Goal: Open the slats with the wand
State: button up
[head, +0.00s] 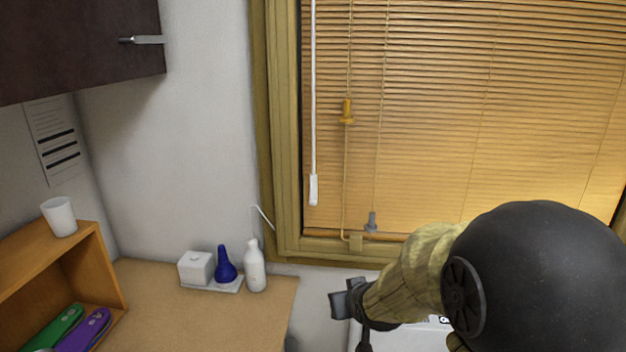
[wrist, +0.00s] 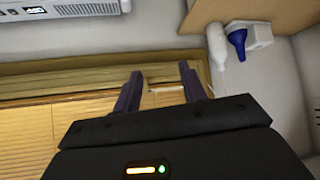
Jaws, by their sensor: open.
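The blind's slats (head: 440,110) cover the window and look closed, with warm light on them. The wand (head: 313,100) is a thin white rod hanging at the blind's left edge, with a thicker white handle (head: 313,189) at its lower end. My gripper (head: 347,300) is open and empty, below and right of the wand handle and apart from it. In the wrist view, the two fingers of my gripper (wrist: 160,88) are spread, with the window frame (wrist: 60,82) and part of the slats (wrist: 30,130) beyond them. I cannot make out the wand in the wrist view.
A desk (head: 200,315) at left holds a white bottle (head: 255,268), a blue bulb (head: 225,265) and a white box (head: 196,267). A dark cabinet (head: 75,45) hangs upper left.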

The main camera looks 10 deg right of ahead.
aim_at(314, 183)
jog(key=w+r+n+t+y, duration=0.1)
jog(key=w+r+t, duration=0.3)
jog(key=r, duration=0.4)
jog(key=w+r+n+t+y+p, duration=0.1)
jog(key=w+r+t+y, duration=0.2)
jog(key=r, duration=0.4)
jog(key=shift+w+d+r+t, duration=0.35)
jog(key=shift+w+t, duration=0.25)
jog(key=shift+w, duration=0.6)
jog(key=shift+w+r, duration=0.1)
jog(key=p+x, duration=0.6)
jog(key=x, duration=1)
jog(key=shift+w+a+p, duration=0.15)
jog(key=shift+w+p, duration=0.2)
jog(key=shift+w, duration=0.3)
grip_shut()
